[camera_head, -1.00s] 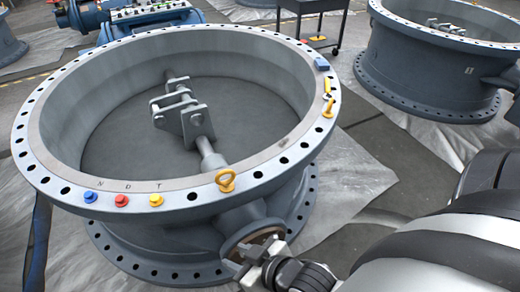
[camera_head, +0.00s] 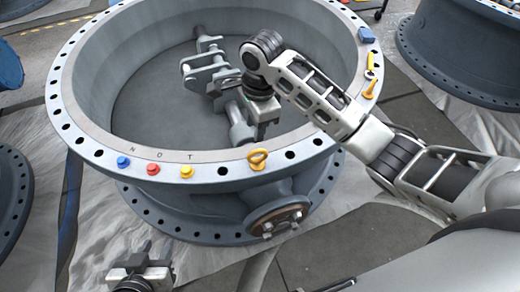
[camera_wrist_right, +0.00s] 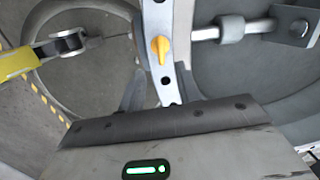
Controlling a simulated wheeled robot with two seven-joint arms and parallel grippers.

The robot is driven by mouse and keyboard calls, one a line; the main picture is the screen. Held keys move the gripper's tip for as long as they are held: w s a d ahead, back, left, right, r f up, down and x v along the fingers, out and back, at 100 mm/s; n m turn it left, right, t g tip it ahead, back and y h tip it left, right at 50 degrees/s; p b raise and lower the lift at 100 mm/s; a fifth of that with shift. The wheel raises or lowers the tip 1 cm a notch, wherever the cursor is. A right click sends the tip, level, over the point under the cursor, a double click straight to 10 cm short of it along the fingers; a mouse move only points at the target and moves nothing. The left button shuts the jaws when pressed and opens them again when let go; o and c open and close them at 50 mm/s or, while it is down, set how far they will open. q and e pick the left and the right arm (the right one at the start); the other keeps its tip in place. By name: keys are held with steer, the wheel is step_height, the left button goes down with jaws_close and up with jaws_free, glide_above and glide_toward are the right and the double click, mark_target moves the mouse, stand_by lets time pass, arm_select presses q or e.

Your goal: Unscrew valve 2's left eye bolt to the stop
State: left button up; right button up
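The near valve is a large grey ring with N, O, T marks on its top flange (camera_head: 108,139); I see no number 2 on it. A yellow eye bolt (camera_head: 258,158) stands on the front flange. A second yellow eye bolt (camera_head: 372,88) is on the right side. My right gripper (camera_head: 266,118) hangs over the valve's interior, above and behind the front eye bolt, apart from it. In the right wrist view its fingers look spread, and a yellow eye bolt (camera_wrist_right: 160,48) lies ahead on a flange.
Blue (camera_head: 123,162), red (camera_head: 153,168) and yellow (camera_head: 186,171) bolts line the front flange. A blue block (camera_head: 366,35) sits at the right rim. The shaft linkage (camera_head: 208,68) fills the ring's middle. Another valve (camera_head: 465,50) stands at far right.

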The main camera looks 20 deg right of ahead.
mark_target(260, 150)
steer(key=shift+m+g+h, duration=0.3)
steer(key=shift+m+h, duration=0.1)
steer(key=shift+m, duration=0.4)
steer(key=f, duration=0.4)
steer(key=d+f+b, duration=0.1)
steer(key=f, duration=0.4)
steer(key=f+b, duration=0.1)
steer(key=f, duration=0.3)
steer(key=shift+w+d+f, duration=0.15)
steer(key=shift+w, duration=0.15)
jaws_close()
